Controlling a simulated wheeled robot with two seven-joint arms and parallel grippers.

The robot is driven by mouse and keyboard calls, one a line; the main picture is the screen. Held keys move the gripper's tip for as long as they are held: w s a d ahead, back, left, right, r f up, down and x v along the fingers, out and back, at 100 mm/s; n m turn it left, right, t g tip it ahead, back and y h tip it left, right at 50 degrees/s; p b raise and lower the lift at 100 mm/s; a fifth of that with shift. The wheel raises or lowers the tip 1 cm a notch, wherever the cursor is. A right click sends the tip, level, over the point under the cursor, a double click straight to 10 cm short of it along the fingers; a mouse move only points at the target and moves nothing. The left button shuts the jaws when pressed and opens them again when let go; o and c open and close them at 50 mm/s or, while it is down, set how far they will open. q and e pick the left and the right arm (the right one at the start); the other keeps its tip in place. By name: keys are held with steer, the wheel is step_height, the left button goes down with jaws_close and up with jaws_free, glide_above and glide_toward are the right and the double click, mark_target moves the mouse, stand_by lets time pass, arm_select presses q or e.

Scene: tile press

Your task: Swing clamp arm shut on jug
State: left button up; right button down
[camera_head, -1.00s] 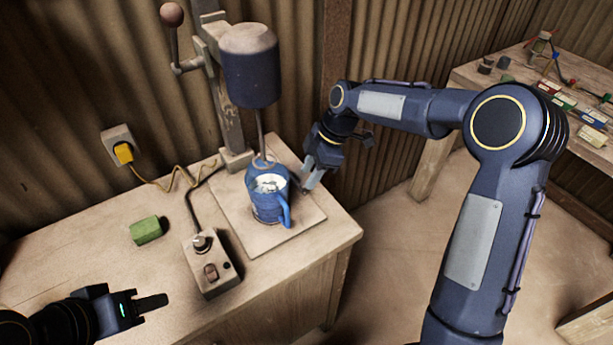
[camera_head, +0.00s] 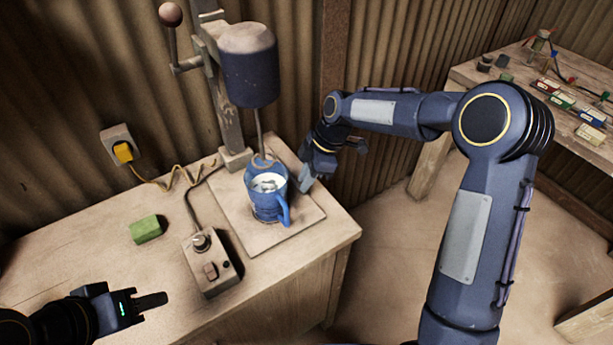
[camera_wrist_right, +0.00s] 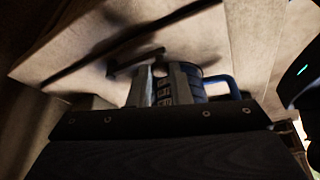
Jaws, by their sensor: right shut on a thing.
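The blue jug (camera_head: 268,205) stands upright on the press's base board (camera_head: 295,228), under the dark press head (camera_head: 249,75). Its handle points to the lower right, and part of its blue body and handle also shows in the right wrist view (camera_wrist_right: 223,82). My right gripper (camera_head: 306,184) is low, close beside the jug's right side. In the right wrist view its fingers (camera_wrist_right: 162,84) are shut on a thin dark bar, apparently the clamp arm (camera_wrist_right: 133,62). The clamp arm is not clear in the head view.
A switch box (camera_head: 211,267) with a cable and a green block (camera_head: 146,229) lie on the bench (camera_head: 80,265) left of the jug. The press lever ball (camera_head: 170,14) is at the upper left. A second bench (camera_head: 490,76) stands at the right.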

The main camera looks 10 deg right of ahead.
steer(key=shift+s+a+f+m+t+b, duration=0.25)
steer(key=shift+a+m+b, duration=0.3)
steer(key=shift+m+b, duration=0.35)
steer(key=shift+s+a+r+m+t+b, duration=0.1)
steer(key=shift+a+r+m+t+b, duration=0.2)
steer(key=shift+m, duration=0.2)
steer(key=c, duration=1.3)
jaws_free()
steer(key=shift+c, duration=0.2)
steer(key=v, duration=0.7)
steer(key=shift+r, duration=0.35)
steer(key=shift+d, duration=0.15)
steer(key=shift+c, duration=0.5)
